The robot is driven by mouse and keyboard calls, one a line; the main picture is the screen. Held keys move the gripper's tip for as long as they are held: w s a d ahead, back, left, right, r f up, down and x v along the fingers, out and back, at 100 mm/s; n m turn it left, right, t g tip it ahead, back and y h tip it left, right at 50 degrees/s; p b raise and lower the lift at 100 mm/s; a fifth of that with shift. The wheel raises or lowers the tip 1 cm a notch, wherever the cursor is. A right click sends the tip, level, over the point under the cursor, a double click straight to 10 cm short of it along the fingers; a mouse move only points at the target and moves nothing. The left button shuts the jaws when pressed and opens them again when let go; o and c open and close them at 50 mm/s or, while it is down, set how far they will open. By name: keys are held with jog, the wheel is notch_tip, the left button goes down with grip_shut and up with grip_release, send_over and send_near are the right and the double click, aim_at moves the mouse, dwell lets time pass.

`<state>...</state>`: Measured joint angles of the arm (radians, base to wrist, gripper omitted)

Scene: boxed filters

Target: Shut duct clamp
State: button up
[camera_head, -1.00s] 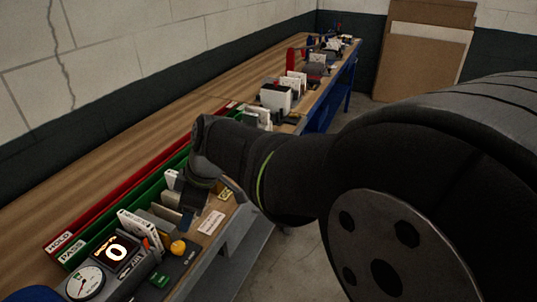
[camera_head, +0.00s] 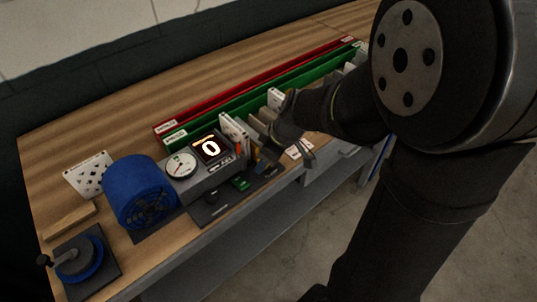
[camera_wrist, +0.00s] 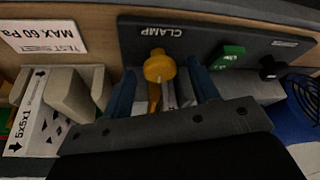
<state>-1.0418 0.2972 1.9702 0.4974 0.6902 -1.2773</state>
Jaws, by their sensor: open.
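The duct clamp shows in the wrist view as a yellow round-ended lever (camera_wrist: 159,66) beside a dark panel marked CLAMP (camera_wrist: 190,35). The lever stands out toward the wrist camera. My gripper (camera_wrist: 161,78) is open, with one blue finger on each side of the lever and visible gaps between. In the head view my gripper (camera_head: 287,134) is low over the bench's front part, right of the rig, and my wrist hides part of the clamp area. Whether the clamp's band is closed cannot be seen.
The rig has a display reading 0 (camera_head: 210,148), a round gauge (camera_head: 181,165) and a green button (camera_wrist: 228,56). A blue ribbed cylinder (camera_head: 140,190) stands left. Red (camera_head: 250,88) and green (camera_head: 235,103) trays lie behind. White and beige filters (camera_wrist: 70,95) stand close beside my gripper.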

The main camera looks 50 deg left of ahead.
jog(key=c, duration=1)
jog(key=shift+o, duration=0.2)
